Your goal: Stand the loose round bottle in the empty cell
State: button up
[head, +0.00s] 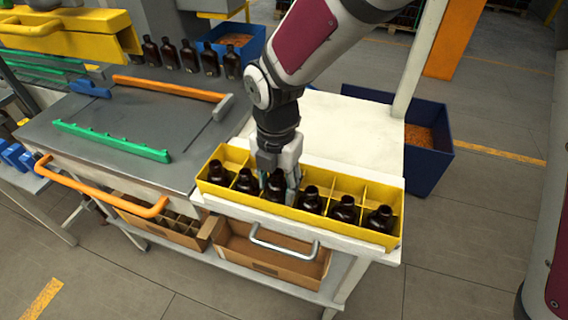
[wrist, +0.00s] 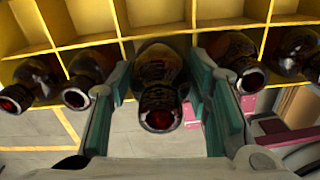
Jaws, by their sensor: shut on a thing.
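My gripper (head: 279,186) is over the yellow divided crate (head: 290,212), its fingers on either side of a dark amber round bottle (head: 276,184). The wrist view shows this bottle (wrist: 158,85) between the two finger pads, mouth toward the camera. It is roughly upright in the front row, third from the left, and its top looks slightly higher than its neighbours. Its base is hidden, so I cannot tell whether it touches the crate floor. Other bottles stand on both sides of it, such as one on the left (head: 245,181) and one on the right (head: 311,199).
The crate's back row looks empty. The crate sits at the front edge of a white table (head: 345,128). On the grey bench to the left are a green rail (head: 110,141), an orange rail (head: 168,88) and several dark bottles (head: 190,57). A blue bin (head: 428,165) stands behind the table.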

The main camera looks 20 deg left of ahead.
jog(key=shift+s, duration=0.1)
jog(key=o, duration=1.3)
notch_tip(320, 180, up, 12)
